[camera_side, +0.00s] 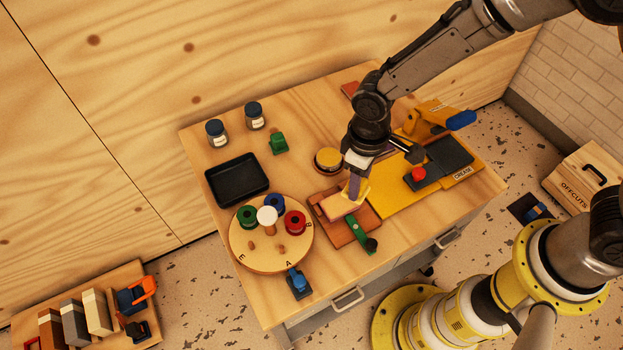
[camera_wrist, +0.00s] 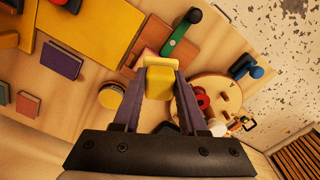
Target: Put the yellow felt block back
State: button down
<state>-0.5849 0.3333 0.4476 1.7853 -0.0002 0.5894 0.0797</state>
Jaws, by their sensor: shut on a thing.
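The yellow felt block (camera_wrist: 160,85) is between the two fingers of my gripper (camera_wrist: 160,88) in the wrist view. My gripper is shut on it. In the side view my gripper (camera_side: 355,188) points down over the reddish-brown board (camera_side: 358,232), and the yellow block (camera_side: 363,190) shows only partly around the fingers. A pale cream and pink piece (camera_side: 341,205) lies just below the fingers, over the board; it also shows beyond the block in the wrist view (camera_wrist: 152,61). I cannot tell whether the block touches it.
A green-handled tool (camera_side: 357,231) lies beside the gripper. A round wooden stand (camera_side: 243,262) with several coloured rolls is at left. A yellow tin (camera_side: 328,158) stands behind. A yellow plate (camera_side: 395,198) with a press and red button (camera_side: 418,174) is at right. A black tray (camera_side: 237,181) is empty.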

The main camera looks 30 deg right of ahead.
jog(key=shift+w+r+m, duration=0.25)
jog(key=shift+w+m, duration=0.2)
jog(key=shift+m, duration=0.45)
jog(key=w+a+f+m, duration=0.1)
jog(key=w+f, duration=0.1)
jog(key=w, duration=0.3)
jog(key=w+a+f+m, duration=0.1)
jog(key=w+a+f, duration=0.1)
jog(key=w, duration=0.3)
jog(key=w+a+f+m, duration=0.2)
jog(key=w+f, duration=0.1)
jog(key=w, duration=0.2)
jog(key=shift+w+f, duration=0.15)
jog(key=shift+f, duration=0.05)
jog(key=shift+w+a+f, duration=0.2)
jog(key=shift+w+f, duration=0.15)
jog(key=shift+f, duration=0.2)
jog(key=shift+w+f, duration=0.1)
jog(key=shift+f, duration=1.5)
jog(key=shift+f, duration=0.2)
jog(key=shift+c, duration=2.3)
grip_release()
